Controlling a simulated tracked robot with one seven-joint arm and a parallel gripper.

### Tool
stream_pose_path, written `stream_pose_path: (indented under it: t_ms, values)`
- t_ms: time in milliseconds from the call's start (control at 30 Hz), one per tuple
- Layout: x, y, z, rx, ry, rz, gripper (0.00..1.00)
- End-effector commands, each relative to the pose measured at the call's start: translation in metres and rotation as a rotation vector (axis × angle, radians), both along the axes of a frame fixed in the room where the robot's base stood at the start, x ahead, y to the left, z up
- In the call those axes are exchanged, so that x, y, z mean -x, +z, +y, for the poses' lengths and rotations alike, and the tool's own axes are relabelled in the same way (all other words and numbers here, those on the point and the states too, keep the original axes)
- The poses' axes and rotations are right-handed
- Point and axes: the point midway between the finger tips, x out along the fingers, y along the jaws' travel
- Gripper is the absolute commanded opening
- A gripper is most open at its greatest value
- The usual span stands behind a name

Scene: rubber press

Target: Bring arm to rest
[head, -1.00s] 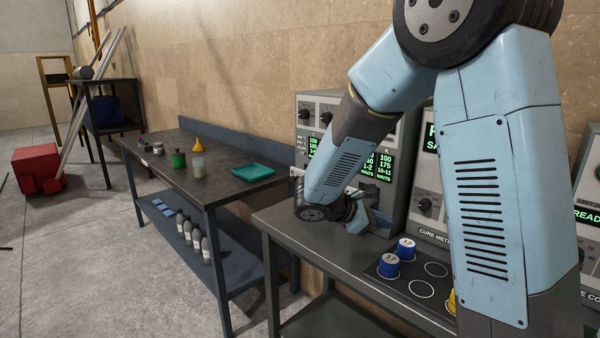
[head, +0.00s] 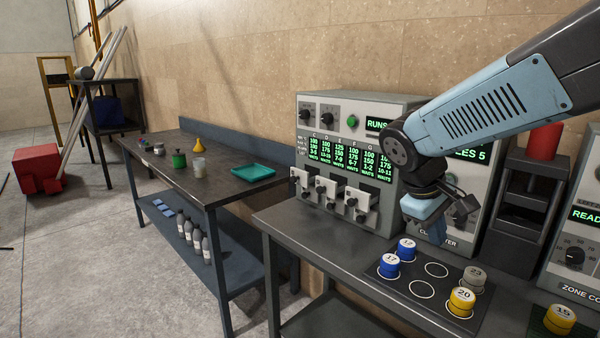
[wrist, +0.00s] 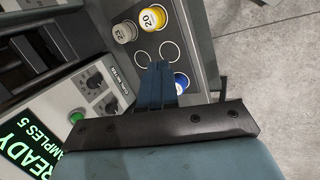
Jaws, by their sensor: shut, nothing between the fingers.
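My gripper (head: 426,208) is in the air in front of the cure meter (head: 464,222), above the back of the sample mat with printed circles (head: 388,292). In the wrist view my gripper's fingers (wrist: 161,78) are together with nothing between them. My arm reaches in from the upper right in the head view. It is apart from the pots on the mat: blue pot 12 (head: 406,249), blue pot 17 (head: 389,266), grey pot 23 (head: 473,279) and yellow pot 20 (head: 461,302).
Yellow pot 15 (head: 560,319) sits at the right near a zone controller (head: 575,255). A dark press (head: 520,215) stands behind. The left bench (head: 170,165) holds a green tray (head: 252,171) and small containers.

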Motion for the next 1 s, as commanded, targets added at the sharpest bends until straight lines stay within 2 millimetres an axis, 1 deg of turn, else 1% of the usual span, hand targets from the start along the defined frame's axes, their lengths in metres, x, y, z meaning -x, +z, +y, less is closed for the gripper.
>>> stream_pose_path:
  t_ms: [100,300,600,800,1000]
  values:
    - [0.016,0.008,0.001,-0.090,-0.073,-0.071,0.00]
    - [0.039,0.020,0.007,-0.241,-0.188,-0.192,0.00]
    - [0.068,0.040,0.018,-0.455,-0.339,-0.373,0.00]
    - [0.078,0.048,0.024,-0.541,-0.394,-0.446,0.00]
    - [0.080,0.049,0.025,-0.561,-0.409,-0.462,0.00]
